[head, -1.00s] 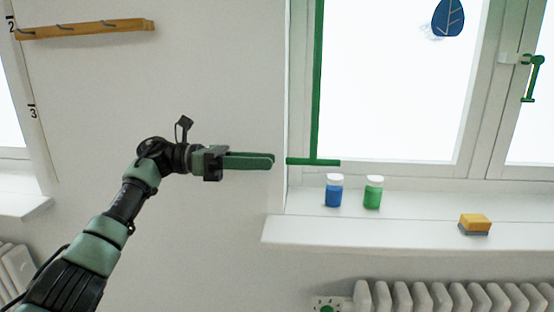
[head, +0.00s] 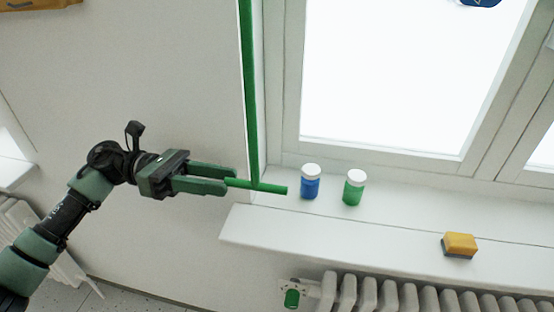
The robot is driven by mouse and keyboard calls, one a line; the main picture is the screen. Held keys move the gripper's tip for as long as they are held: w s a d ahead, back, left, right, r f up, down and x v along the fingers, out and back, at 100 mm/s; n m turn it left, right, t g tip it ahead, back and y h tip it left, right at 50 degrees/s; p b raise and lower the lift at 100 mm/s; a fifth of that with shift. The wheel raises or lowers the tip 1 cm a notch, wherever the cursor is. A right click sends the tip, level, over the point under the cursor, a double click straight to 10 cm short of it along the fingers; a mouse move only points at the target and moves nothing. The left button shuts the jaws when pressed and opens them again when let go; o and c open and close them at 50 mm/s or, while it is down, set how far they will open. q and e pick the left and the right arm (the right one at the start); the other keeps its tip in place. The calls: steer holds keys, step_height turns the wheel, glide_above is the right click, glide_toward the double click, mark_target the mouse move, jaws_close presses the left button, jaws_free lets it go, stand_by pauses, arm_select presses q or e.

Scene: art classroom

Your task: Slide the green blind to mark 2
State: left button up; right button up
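The green blind shows as a narrow vertical green strip (head: 250,90) at the left side of the window, with a green crossbar (head: 268,188) at its lower end. My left gripper (head: 231,179) is at the left end of this bar. Its two fingers are apart, one above and one below the bar's end; I cannot tell whether they touch it. Mark 2 is not in view now. My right gripper is not in view.
A blue jar (head: 310,183) and a green jar (head: 354,188) stand on the white sill (head: 400,215), right of the bar. A yellow sponge (head: 460,243) lies farther right. A radiator (head: 400,297) is below.

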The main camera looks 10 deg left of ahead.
mark_target(234, 179)
arm_select(q)
steer(key=d, duration=0.1)
steer(key=d+p, duration=0.1)
steer(key=d+r, duration=0.1)
steer(key=shift+s+d, duration=0.3)
steer(key=shift+d, duration=0.05)
steer(key=d+p, duration=0.3)
steer(key=d, duration=0.1)
steer(key=shift+f, duration=0.15)
steer(key=shift+d+f, duration=0.1)
steer(key=shift+d, duration=0.4)
steer(key=shift+s+a, duration=0.1)
steer(key=shift+a, duration=0.05)
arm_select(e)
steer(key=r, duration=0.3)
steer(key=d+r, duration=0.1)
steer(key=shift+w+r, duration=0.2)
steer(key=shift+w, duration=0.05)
arm_select(q)
steer(key=c, duration=0.7)
jaws_close()
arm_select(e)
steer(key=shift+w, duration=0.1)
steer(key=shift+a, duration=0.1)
